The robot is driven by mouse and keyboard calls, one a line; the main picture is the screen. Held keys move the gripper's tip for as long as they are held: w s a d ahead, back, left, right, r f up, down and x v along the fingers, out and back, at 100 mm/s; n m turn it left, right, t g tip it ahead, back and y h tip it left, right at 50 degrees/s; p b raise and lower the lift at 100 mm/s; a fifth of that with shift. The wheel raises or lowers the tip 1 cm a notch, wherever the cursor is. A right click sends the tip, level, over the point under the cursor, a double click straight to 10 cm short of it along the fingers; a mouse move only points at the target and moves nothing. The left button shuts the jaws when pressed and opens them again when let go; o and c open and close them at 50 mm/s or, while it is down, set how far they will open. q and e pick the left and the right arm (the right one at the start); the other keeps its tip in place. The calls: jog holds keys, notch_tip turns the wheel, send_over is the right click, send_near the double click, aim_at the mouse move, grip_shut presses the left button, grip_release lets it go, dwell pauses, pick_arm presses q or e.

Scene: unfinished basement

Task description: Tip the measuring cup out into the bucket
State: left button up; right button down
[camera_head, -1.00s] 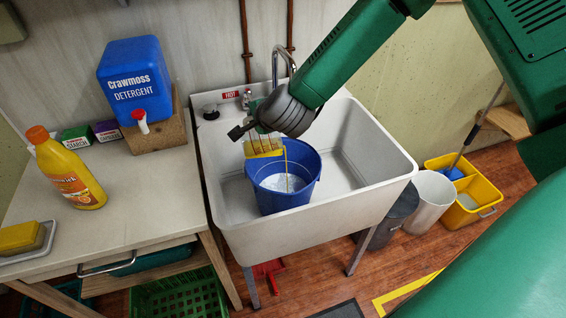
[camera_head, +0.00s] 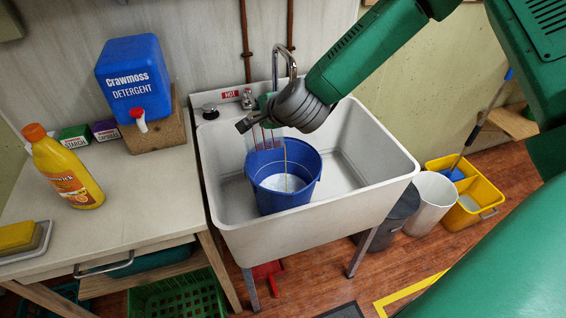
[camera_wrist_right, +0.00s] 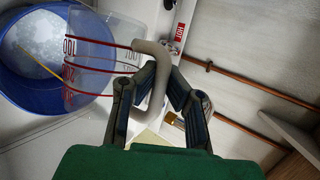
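The clear measuring cup with red markings (camera_wrist_right: 98,62) is tipped over the blue bucket (camera_head: 283,196), above its rim. In the head view the cup (camera_head: 262,138) is faint, below my right gripper (camera_head: 256,118). My right gripper (camera_wrist_right: 158,80) is shut on the cup's grey handle (camera_wrist_right: 160,62). A thin yellowish stream falls from the cup into the bucket, which also shows in the wrist view (camera_wrist_right: 22,96). Whitish, foamy-looking liquid lies in the bucket. How much is left in the cup cannot be told. My left gripper is out of view.
The bucket stands in a white sink (camera_head: 345,165) with a tap (camera_head: 285,62) behind it. On the counter (camera_head: 135,205) at left are a detergent container (camera_head: 133,80) and an orange-capped bottle (camera_head: 68,175). A yellow mop bucket (camera_head: 470,200) stands on the floor at right.

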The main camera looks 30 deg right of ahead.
jog(key=shift+d, duration=0.15)
jog(key=shift+d, duration=0.15)
jog(key=shift+s+d+b, duration=0.1)
jog(key=shift+d+b, duration=0.05)
jog(key=shift+b, duration=0.25)
jog(key=shift+d, duration=0.1)
jog(key=shift+s+d+y+b, duration=0.1)
jog(key=shift+y+b, duration=0.2)
jog(key=shift+b, duration=0.05)
